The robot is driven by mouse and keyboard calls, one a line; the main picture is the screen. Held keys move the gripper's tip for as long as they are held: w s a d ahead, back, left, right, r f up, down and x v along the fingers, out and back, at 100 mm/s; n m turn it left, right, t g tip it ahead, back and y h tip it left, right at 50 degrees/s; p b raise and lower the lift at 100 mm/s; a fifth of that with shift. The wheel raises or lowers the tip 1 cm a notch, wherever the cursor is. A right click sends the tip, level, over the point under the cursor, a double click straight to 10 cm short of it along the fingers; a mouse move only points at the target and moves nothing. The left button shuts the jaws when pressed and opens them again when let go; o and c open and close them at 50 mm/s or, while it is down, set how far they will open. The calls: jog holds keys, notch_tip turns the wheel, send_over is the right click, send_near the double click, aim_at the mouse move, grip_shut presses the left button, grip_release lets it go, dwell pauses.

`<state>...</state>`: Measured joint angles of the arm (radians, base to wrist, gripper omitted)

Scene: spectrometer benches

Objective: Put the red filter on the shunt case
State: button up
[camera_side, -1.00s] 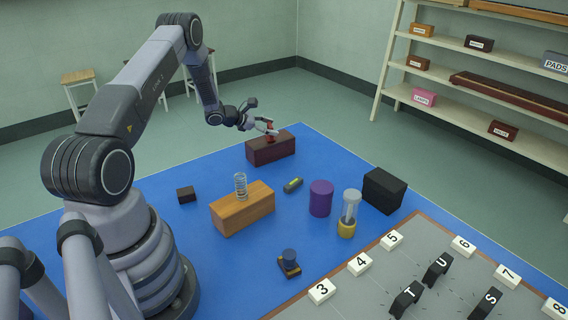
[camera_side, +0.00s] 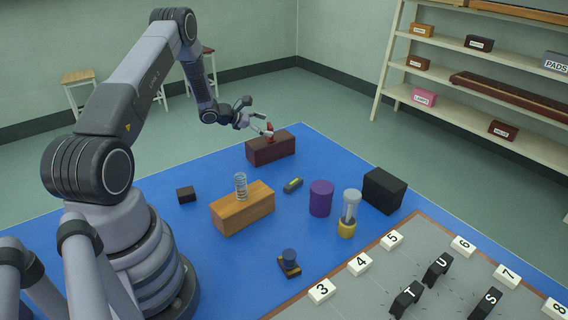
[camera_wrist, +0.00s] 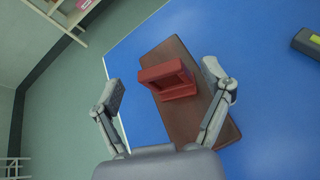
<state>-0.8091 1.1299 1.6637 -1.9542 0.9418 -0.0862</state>
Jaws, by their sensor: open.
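The red filter (camera_side: 269,132), a small red block with a square recess, stands upright on top of a dark red-brown case (camera_side: 262,153) at the back of the blue mat. In the wrist view the filter (camera_wrist: 170,80) rests near the middle of the case's top (camera_wrist: 172,50). My gripper (camera_side: 256,117) is open and empty, just left of and above the filter. In the wrist view my gripper (camera_wrist: 166,85) has its fingers spread wide, with the filter between them and clear of both. No label is readable on the case, so I cannot tell whether it is the shunt case.
Nearby stand a purple cylinder (camera_side: 321,199), a yellow-based clear cylinder (camera_side: 347,222), a black box (camera_side: 384,190), a small dark block (camera_side: 186,195), a level (camera_side: 293,185) and a blue-topped piece (camera_side: 289,262).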

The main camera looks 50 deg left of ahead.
jog(key=d+r+v, duration=0.1)
jog(key=v, duration=0.9)
jog(key=w+d+r+m+g+h, duration=0.2)
jog(key=d+r+m+h, duration=0.2)
jog(key=d+r+m, duration=0.5)
jog(key=s+d+r+m+g, duration=0.3)
jog(key=s+d+r+m, duration=0.15)
jog(key=d, duration=0.45)
jog(key=s+d+r+m+g, duration=0.2)
jog(key=s+d+r+m, duration=0.15)
jog(key=d+r, duration=0.35)
jog(key=s+d+r+m+y, duration=0.2)
jog(key=s+m, duration=0.4)
jog(key=s, duration=0.3)
jog(key=s+d+r+m+y, duration=0.2)
jog(key=s+d+m+y, duration=0.2)
jog(key=s+m, duration=0.3)
jog(key=s, duration=0.3)
jog(key=shift+r+m, duration=0.3)
jog(key=shift+r, duration=0.05)
